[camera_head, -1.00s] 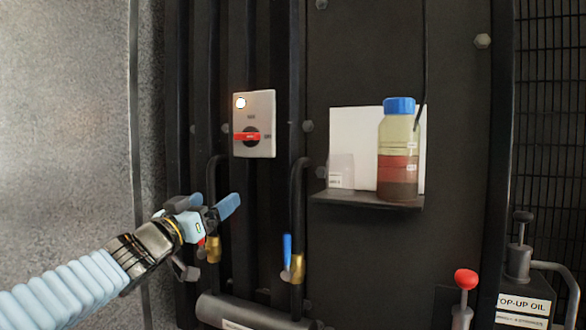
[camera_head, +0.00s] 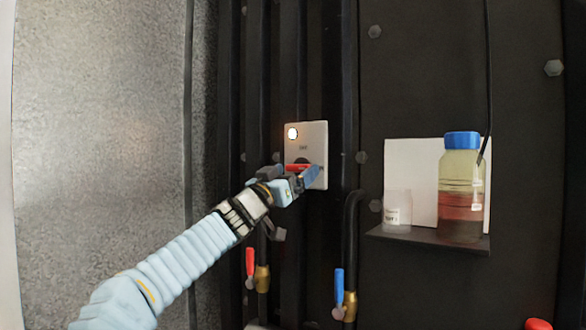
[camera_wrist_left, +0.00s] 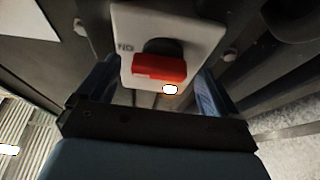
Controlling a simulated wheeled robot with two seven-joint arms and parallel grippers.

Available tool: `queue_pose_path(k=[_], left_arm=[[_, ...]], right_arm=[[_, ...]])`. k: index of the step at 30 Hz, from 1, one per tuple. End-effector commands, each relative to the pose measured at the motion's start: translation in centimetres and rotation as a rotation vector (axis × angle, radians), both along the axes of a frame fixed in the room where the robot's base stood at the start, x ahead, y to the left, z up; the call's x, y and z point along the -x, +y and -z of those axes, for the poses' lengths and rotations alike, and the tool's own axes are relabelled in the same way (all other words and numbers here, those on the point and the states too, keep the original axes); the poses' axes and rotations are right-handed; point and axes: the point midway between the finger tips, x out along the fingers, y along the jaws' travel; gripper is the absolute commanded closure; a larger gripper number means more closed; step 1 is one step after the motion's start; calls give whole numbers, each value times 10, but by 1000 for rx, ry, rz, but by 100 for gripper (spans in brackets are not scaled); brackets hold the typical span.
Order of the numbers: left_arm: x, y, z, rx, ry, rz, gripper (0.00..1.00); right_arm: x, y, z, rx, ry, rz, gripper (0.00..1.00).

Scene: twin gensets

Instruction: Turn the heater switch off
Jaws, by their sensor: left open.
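The heater switch is a pale plate (camera_head: 316,137) on the dark panel, with a red rotary handle (camera_head: 297,166) and a lit round lamp (camera_head: 292,133) at its upper left. The handle lies about level. My left gripper (camera_head: 294,174) is in front of the switch's lower part and hides some of it. In the left wrist view, the red handle (camera_wrist_left: 160,68) shows between the open fingers of my left gripper (camera_wrist_left: 156,86), which stand apart on either side. I cannot tell whether they touch it. My right gripper is out of view.
A shelf (camera_head: 400,236) to the right bears a bottle with a blue cap (camera_head: 462,185) and a small clear jar (camera_head: 397,210). Below the switch are a red valve lever (camera_head: 250,263) and a blue one (camera_head: 339,287). Vertical dark pipes run beside the switch.

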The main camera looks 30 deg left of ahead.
Motion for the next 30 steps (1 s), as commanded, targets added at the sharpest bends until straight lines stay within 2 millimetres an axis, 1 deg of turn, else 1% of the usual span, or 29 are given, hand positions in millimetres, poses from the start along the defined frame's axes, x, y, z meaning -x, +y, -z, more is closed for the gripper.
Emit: queue_pose_path(k=[3,9,11,15,20,21,30], left_arm=[[-4,-1,-1,0,0,1,6],[-4,-1,-1,0,0,1,6],[-4,-1,-1,0,0,0,14],[-3,-1,-1,0,0,0,36],[-3,0,-1,0,0,0,60],[-3,-1,-1,0,0,0,62],[-3,-1,0,45,4,0,62]], right_arm=[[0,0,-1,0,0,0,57],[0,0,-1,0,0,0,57],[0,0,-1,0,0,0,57],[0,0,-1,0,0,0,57],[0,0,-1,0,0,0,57],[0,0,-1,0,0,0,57],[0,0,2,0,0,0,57]])
